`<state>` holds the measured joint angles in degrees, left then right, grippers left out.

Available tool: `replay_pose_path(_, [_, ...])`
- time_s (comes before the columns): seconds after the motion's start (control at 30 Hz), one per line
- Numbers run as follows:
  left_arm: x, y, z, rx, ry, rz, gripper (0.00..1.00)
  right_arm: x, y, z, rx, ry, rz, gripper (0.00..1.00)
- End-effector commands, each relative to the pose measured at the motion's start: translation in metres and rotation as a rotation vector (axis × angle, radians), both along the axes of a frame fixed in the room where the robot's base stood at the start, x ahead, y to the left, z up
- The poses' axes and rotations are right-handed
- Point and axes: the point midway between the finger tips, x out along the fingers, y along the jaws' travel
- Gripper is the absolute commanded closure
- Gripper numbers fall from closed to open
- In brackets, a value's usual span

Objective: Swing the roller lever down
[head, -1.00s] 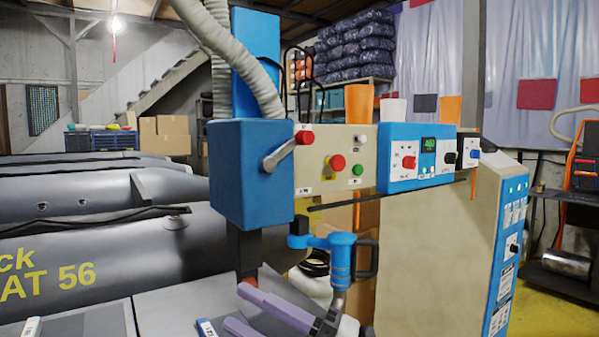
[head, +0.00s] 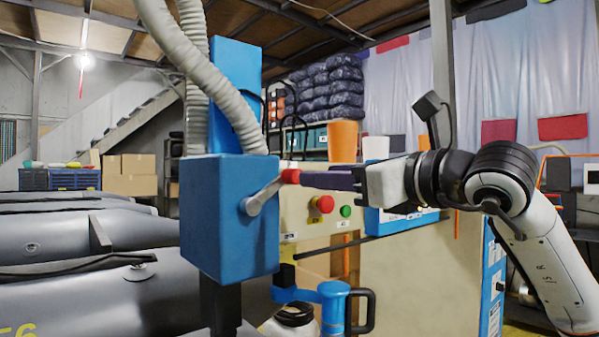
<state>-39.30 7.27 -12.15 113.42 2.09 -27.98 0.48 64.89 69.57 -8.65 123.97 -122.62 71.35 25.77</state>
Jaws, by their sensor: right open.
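The roller lever (head: 262,197) is a grey arm with a red knob (head: 290,176) on the front of the blue machine box (head: 222,235). It slants up to the right from its pivot. My right gripper (head: 308,179) reaches in from the right, its dark purple fingers level with the red knob and at or very near it. The fingers overlap in this view, so I cannot tell whether they touch the knob. The gripper is open. My left gripper is not in view.
A beige panel with a red button (head: 324,204) and a green button (head: 346,211) stands behind the fingers. A blue bracket with a black handle (head: 361,311) sits below. Grey inflatable boats (head: 90,295) fill the left. Orange (head: 343,142) and white cups stand on top.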

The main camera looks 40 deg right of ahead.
Motion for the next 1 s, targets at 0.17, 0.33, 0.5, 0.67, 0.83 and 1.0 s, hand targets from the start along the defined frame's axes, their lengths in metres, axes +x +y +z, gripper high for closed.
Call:
replay_pose_path(0.17, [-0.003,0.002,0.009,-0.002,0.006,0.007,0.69,0.035,0.004,0.003,0.003,0.003,0.005,0.58])
replay_pose_path(0.33, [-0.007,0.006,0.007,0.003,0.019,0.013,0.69,0.059,0.006,0.002,0.002,0.002,0.005,0.58])
replay_pose_path(0.5, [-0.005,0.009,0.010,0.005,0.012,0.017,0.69,0.070,0.007,0.000,0.000,0.002,0.004,0.58])
replay_pose_path(0.67, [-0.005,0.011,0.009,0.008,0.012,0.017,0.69,0.071,0.006,-0.001,-0.001,0.001,0.003,0.58])
replay_pose_path(0.83, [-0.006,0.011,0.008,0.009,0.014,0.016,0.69,0.071,0.006,-0.001,0.000,0.001,0.003,0.69])
replay_pose_path(1.0, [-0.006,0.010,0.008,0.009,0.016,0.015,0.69,0.070,0.006,-0.001,0.000,0.002,0.004,0.97])
